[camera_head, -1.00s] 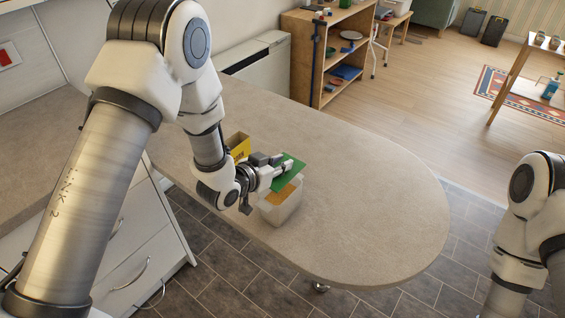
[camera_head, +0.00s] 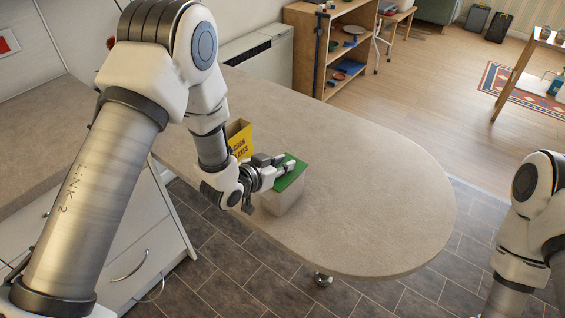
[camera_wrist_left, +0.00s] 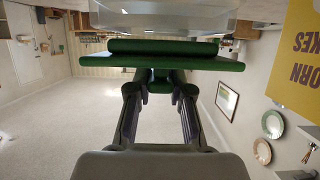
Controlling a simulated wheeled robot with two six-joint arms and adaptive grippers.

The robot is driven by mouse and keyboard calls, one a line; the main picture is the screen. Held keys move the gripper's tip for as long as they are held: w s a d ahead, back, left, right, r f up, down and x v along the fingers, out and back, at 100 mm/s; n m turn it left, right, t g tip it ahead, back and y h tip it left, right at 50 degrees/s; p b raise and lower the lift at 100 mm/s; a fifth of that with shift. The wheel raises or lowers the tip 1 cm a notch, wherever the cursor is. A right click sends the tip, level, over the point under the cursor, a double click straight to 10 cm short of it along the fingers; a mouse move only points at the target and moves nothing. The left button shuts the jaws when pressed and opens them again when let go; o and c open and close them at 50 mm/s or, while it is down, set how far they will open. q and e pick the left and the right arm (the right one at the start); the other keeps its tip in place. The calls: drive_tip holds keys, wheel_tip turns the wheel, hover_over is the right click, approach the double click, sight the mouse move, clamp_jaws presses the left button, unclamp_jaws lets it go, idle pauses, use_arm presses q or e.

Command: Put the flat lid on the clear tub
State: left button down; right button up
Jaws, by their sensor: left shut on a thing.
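The flat green lid (camera_head: 290,172) is over the mouth of the clear tub (camera_head: 284,201), which stands near the counter's front edge. My left gripper (camera_head: 285,169) is shut on the lid, seemingly by a grip on its top. In the left wrist view, which appears upside down, the lid (camera_wrist_left: 162,62) lies flat between my fingers (camera_wrist_left: 159,95) and the tub (camera_wrist_left: 165,20). The lid's raised inner step is close to the tub's rim; I cannot tell whether they touch. The lid hides the tub's contents. My right gripper is out of view.
A yellow box (camera_head: 239,139) with dark lettering stands close behind my left wrist. The rounded right part of the counter (camera_head: 385,190) is clear. A wooden shelf (camera_head: 340,45) stands beyond it. Drawers (camera_head: 140,245) are at the lower left.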

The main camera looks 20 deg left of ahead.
use_arm(q)
drive_tip(key=shift+f+b, duration=0.55)
drive_tip(key=shift+f, duration=0.1)
idle(0.4)
drive_tip(key=c, duration=1)
unclamp_jaws()
drive_tip(key=v, duration=1.2)
drive_tip(key=shift+s, duration=0.1)
